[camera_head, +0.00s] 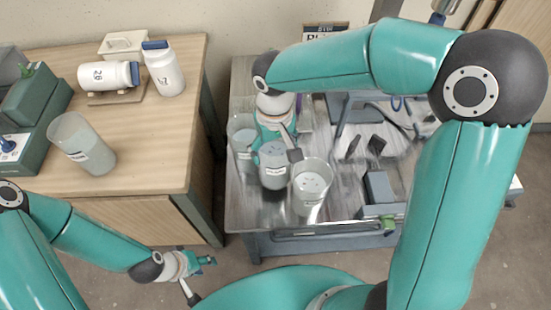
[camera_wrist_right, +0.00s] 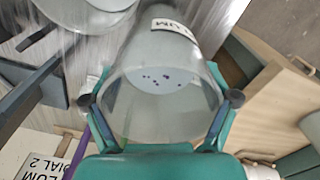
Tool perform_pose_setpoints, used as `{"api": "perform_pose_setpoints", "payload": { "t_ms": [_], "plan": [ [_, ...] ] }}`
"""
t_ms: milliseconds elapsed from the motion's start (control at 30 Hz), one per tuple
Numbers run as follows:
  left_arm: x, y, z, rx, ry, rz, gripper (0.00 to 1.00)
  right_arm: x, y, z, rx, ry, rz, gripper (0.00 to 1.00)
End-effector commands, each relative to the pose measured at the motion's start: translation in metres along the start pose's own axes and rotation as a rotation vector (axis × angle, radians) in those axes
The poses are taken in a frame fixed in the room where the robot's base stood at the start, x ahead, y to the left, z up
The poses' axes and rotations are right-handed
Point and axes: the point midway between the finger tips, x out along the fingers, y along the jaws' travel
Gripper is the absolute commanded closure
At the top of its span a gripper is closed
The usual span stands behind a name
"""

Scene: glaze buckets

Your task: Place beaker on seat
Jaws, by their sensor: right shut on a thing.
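A translucent beaker (camera_head: 272,172) with a label stands among other beakers on the grey bench. My right gripper reaches down to it and is shut around it. In the right wrist view the fingers of my right gripper (camera_wrist_right: 160,98) grip both sides of this beaker (camera_wrist_right: 150,118), with dark specks and pale contents inside. Whether its base touches the bench I cannot tell. One beaker (camera_head: 241,148) is on its left and another beaker (camera_head: 312,192) on its right, very close. My left gripper (camera_head: 199,279) is open and empty, low before the wooden table. I cannot tell which thing is the seat.
The wooden table (camera_head: 150,165) holds a beaker (camera_head: 84,145), white bottles (camera_head: 108,76) (camera_head: 163,70) and a green device (camera_head: 35,115). A sign (camera_head: 325,32) stands behind the grey bench (camera_head: 245,205). Dark grey parts (camera_head: 378,188) lie on its right side. A gap separates table and bench.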

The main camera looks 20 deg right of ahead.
Motion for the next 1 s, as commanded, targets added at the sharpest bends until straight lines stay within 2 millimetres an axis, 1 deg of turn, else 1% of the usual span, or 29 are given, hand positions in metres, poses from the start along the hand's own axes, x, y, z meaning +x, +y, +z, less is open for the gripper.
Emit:
{"api": "perform_pose_setpoints", "payload": {
  "t_ms": [233,400,500,900,933,1000],
  "plan": [
    [0.001,0.0,0.0,0.0,0.0,0.0,0.6,0.015,-0.001,-0.001,-0.003,0.003,0.0,0.84],
    [0.001,-0.001,0.0,0.0,0.0,0.0,0.6,0.038,-0.001,-0.001,-0.002,0.001,0.0,0.84],
    [0.002,-0.001,0.0,0.0,0.0,0.0,0.6,0.047,-0.001,-0.001,-0.004,0.002,0.0,0.84],
    [0.004,-0.002,0.0,0.0,0.0,0.0,0.6,0.052,-0.002,-0.002,-0.004,0.005,-0.001,0.84],
    [0.004,-0.001,0.0,0.0,0.0,0.0,0.6,0.052,-0.002,-0.001,-0.005,0.002,0.0,0.11],
    [0.003,-0.001,0.0,0.0,0.0,0.0,0.6,0.052,-0.002,-0.001,-0.005,0.002,0.0,0.0]
  ]
}}
